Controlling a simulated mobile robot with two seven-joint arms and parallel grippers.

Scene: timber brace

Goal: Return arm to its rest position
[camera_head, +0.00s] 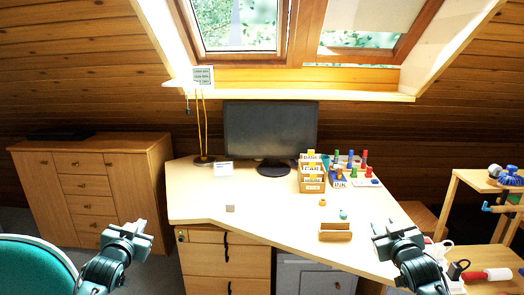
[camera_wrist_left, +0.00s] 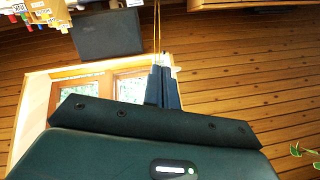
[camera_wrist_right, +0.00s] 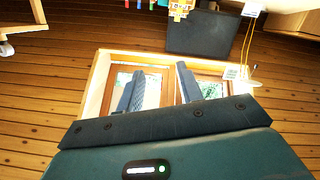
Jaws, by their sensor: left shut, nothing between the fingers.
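My left gripper (camera_head: 134,234) hangs in the air left of the desk, in front of the wooden cabinet. In the left wrist view its two fingers (camera_wrist_left: 163,88) are together with nothing between them. My right gripper (camera_head: 388,236) is raised over the right front part of the desk in the head view. In the right wrist view its fingers (camera_wrist_right: 158,90) stand apart and the gap between them is empty. Both arms come up from the bottom of the head view, one at each side. Neither gripper appears to touch anything.
The desk (camera_head: 265,222) carries a monitor (camera_head: 270,130), a card organiser (camera_head: 312,176), a small wooden tray (camera_head: 335,232) and a grey block (camera_head: 230,208). A green chair back (camera_head: 35,265) is at lower left. A shelf cart (camera_head: 475,182) with tools stands right. The desk's middle is mostly clear.

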